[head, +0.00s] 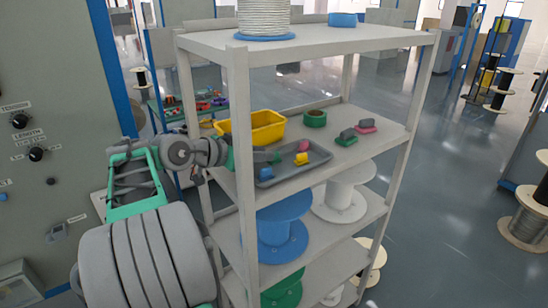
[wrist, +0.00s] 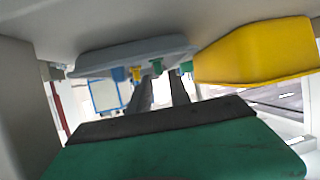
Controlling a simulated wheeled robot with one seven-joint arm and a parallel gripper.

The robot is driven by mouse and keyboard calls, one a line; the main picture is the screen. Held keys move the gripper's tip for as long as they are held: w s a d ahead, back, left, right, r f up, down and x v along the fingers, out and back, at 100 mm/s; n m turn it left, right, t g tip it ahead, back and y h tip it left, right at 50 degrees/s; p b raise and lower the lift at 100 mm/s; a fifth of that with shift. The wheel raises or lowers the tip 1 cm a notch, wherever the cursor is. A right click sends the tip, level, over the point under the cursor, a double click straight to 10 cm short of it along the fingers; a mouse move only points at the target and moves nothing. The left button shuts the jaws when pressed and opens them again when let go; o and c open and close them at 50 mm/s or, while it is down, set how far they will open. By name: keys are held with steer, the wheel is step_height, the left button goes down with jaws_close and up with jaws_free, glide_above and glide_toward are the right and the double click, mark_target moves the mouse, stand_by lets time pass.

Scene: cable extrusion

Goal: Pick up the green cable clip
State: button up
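A small green cable clip (head: 276,157) lies in the grey tray (head: 318,157) on the shelf's second level, in front of my gripper. In the wrist view a green piece (wrist: 186,67) shows at the tray's edge (wrist: 115,60), just beyond my finger tips; I take it for the same clip. My gripper (head: 262,157) reaches in from the left, low over the tray's near left end. In the wrist view my gripper (wrist: 163,80) has its two dark fingers apart, with nothing seen between them. The fingers partly hide the clip in the head view.
A yellow bin (head: 266,126) stands close behind the tray. Blue (head: 265,173), yellow (head: 301,159) and pink (head: 304,146) pieces lie in the tray. To its right are a green-and-grey piece (head: 346,138), a pink-and-grey piece (head: 366,127) and a green roll (head: 315,118). Shelf posts (head: 241,170) stand nearby.

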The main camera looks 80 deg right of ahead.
steer(key=x, duration=0.3)
steer(key=shift+s+d+f+p, duration=0.15)
steer(key=shift+s+d+p, duration=0.05)
steer(key=shift+p, duration=0.15)
jaws_close()
